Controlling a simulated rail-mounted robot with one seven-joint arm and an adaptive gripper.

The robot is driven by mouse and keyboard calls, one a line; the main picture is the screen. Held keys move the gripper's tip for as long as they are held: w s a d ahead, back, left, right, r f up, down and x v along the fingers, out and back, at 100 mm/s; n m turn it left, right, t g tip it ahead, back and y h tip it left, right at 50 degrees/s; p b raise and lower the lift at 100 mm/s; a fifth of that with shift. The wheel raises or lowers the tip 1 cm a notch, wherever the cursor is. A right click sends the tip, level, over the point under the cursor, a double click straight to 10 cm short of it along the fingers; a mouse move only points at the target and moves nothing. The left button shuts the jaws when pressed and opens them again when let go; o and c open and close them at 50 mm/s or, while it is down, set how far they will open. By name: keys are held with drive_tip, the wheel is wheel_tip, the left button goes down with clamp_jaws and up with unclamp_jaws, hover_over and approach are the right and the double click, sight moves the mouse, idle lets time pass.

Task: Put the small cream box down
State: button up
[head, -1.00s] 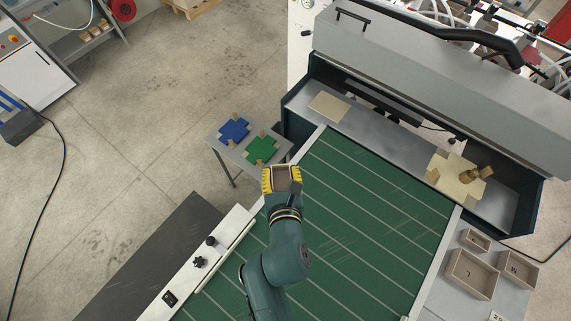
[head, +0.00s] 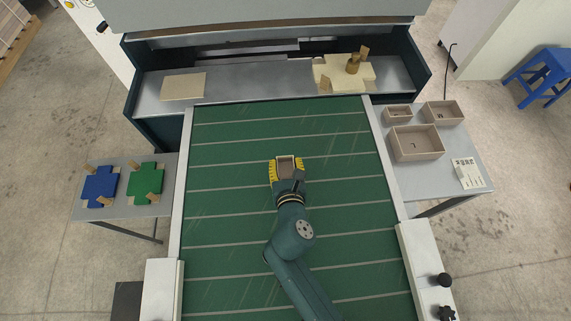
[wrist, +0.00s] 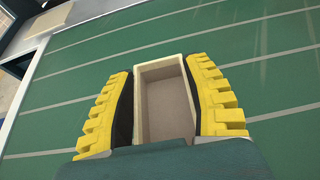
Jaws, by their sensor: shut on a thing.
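The small cream box (head: 286,168) is an open-topped tray with pale walls and a brown-grey inside. My gripper (head: 287,171) is shut on it, with yellow ridged fingers against its two long sides. In the wrist view the box (wrist: 165,100) sits between the fingers, open side toward the camera, over the green belt (wrist: 60,115). The green belt (head: 235,210) with pale cross lines lies beneath it in the head view. I cannot tell how high the box is above the belt.
A right-hand side table (head: 430,185) holds several brown trays, including a large one (head: 416,143), and a printed card (head: 467,173). A left table (head: 120,211) holds a blue blank (head: 99,187) and a green blank (head: 145,183). A cream blank (head: 343,72) lies on the machine's shelf.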

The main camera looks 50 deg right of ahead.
sight(286, 171)
drive_tip(key=shift+f+b, duration=0.5)
drive_tip(key=shift+f, duration=1.05)
drive_tip(key=shift+f, duration=0.2)
drive_tip(key=o, duration=1)
drive_tip(key=shift+c, duration=0.2)
drive_tip(key=shift+r, duration=0.1)
